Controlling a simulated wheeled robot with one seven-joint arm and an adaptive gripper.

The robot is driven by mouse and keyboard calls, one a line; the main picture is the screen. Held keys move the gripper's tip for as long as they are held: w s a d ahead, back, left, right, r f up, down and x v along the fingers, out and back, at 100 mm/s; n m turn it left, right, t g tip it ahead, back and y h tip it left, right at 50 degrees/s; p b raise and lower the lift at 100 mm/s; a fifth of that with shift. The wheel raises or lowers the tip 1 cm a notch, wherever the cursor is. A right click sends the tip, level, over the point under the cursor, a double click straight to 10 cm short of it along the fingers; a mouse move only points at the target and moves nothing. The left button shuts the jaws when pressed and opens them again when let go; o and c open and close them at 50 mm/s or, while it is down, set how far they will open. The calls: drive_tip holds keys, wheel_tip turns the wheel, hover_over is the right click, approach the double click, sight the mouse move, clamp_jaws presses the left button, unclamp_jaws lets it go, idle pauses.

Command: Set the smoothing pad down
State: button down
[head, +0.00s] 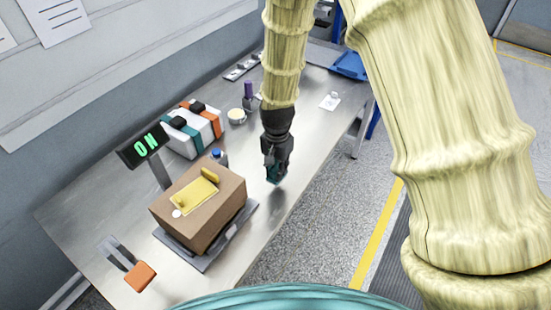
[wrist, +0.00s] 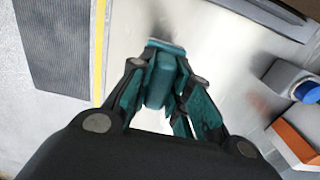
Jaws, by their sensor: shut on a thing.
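My gripper (head: 273,165) points down over the steel bench, near its front edge. In the wrist view my gripper (wrist: 160,82) is shut on the smoothing pad (wrist: 160,78), a teal block with a pale strip at its far end. The pad (head: 274,176) shows in the head view as a small teal patch at the fingertips, mostly hidden by the fingers. It is close above or touching the bench top; I cannot tell which.
A brown box (head: 200,207) with a yellow plate on top stands left of my gripper, beneath an ON display (head: 143,146). Bench (head: 262,215) nearby is clear.

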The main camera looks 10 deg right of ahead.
drive_tip(key=w, duration=0.2)
drive_tip(key=w+p, duration=0.1)
drive_tip(key=w, duration=0.1)
drive_tip(key=w+d, duration=0.1)
drive_tip(key=w, duration=0.1)
drive_tip(key=shift+w+f+p, duration=0.15)
drive_tip(key=shift+f+p, duration=0.15)
drive_tip(key=shift+f, duration=0.05)
drive_tip(key=shift+f+p, duration=0.8)
drive_tip(key=shift+f, duration=0.9)
drive_tip(key=shift+f, duration=0.15)
drive_tip(key=c, duration=1.3)
unclamp_jaws()
drive_tip(key=shift+r, duration=0.2)
drive_tip(key=shift+r+b, duration=1.9)
drive_tip(key=shift+r, duration=4.05)
